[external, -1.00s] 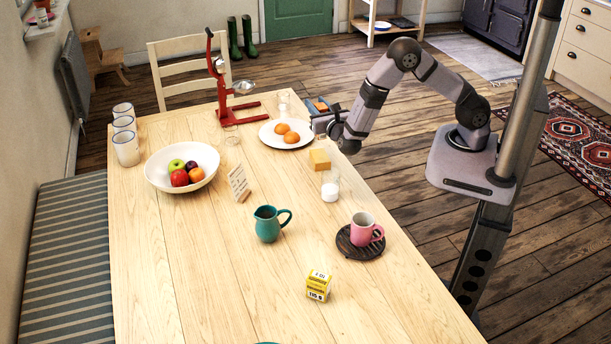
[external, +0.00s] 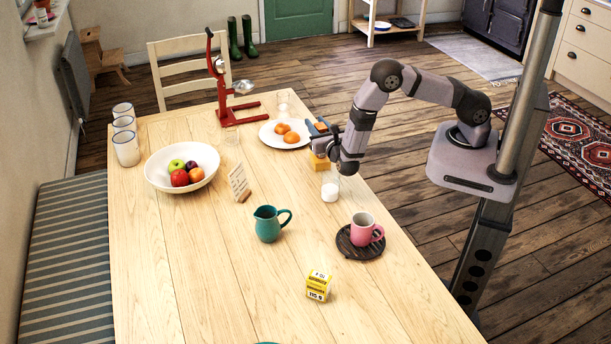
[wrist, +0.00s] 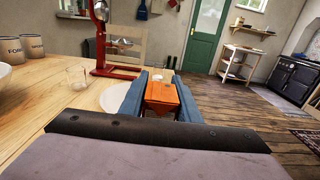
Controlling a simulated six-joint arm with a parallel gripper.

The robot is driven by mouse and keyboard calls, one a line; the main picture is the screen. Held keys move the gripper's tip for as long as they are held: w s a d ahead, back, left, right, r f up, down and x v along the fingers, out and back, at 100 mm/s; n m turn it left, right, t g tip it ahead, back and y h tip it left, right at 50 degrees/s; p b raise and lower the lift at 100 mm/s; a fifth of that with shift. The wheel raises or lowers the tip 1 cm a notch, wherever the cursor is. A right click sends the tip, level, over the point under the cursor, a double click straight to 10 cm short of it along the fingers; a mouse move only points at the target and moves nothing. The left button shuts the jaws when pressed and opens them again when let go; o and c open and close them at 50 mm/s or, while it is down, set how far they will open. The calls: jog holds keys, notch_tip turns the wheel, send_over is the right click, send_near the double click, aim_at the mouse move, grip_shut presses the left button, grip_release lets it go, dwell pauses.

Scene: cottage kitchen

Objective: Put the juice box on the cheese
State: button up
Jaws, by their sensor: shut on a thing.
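My gripper (external: 322,137) is shut on the juice box, an orange carton (external: 320,127). In the wrist view the juice box (wrist: 161,94) sits between the two blue fingers (wrist: 161,103). The cheese, a yellow block (external: 318,164), lies near the table's right edge. In the external view my gripper and the juice box are over or just behind the cheese and partly cover it. I cannot tell whether the box touches it. The cheese is hidden in the wrist view.
A plate (external: 265,135) with oranges is close behind-left of my gripper. A glass of milk (external: 330,188) stands just in front of the cheese. A pink mug (external: 362,229) on a dark trivet, a teal jug (external: 268,224) and a yellow box (external: 318,285) stand nearer the camera.

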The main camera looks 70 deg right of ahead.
aim_at(322, 128)
jog(key=shift+f, duration=0.1)
jog(key=shift+f, duration=0.15)
jog(key=o, duration=1.2)
jog(key=shift+c, duration=0.2)
jog(key=shift+r, duration=0.25)
jog(key=b+v, duration=0.1)
jog(key=v, duration=0.1)
jog(key=b+v, duration=0.1)
jog(key=v, duration=0.2)
jog(key=shift+a+r, duration=0.15)
jog(key=shift+r, duration=0.05)
jog(key=shift+r+b, duration=0.3)
jog(key=shift+r, duration=3)
